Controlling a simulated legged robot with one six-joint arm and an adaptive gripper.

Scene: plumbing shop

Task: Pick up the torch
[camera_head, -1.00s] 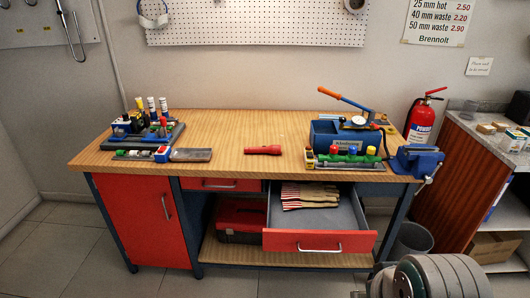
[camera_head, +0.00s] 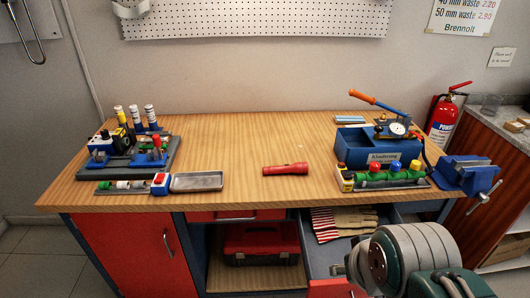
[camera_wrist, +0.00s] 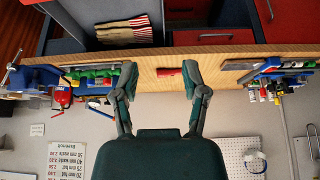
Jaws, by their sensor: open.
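The red torch (camera_head: 285,169) lies flat on the wooden bench top, near the middle of the front part, with bare wood around it. It also shows in the wrist view (camera_wrist: 170,72), upside down, beyond and between the spread fingers. My gripper (camera_wrist: 159,80) is open and empty in the wrist view, well short of the torch. In the head view my arm shows at the lower right, and the fingers are not visible there.
The workbench (camera_head: 240,140) holds a valve rig (camera_head: 125,155) and a grey tray (camera_head: 197,181) at left. A blue pump box (camera_head: 372,147), a pipe manifold (camera_head: 385,175) and a vise (camera_head: 465,173) stand at right. An open drawer with gloves (camera_head: 343,222) juts out below.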

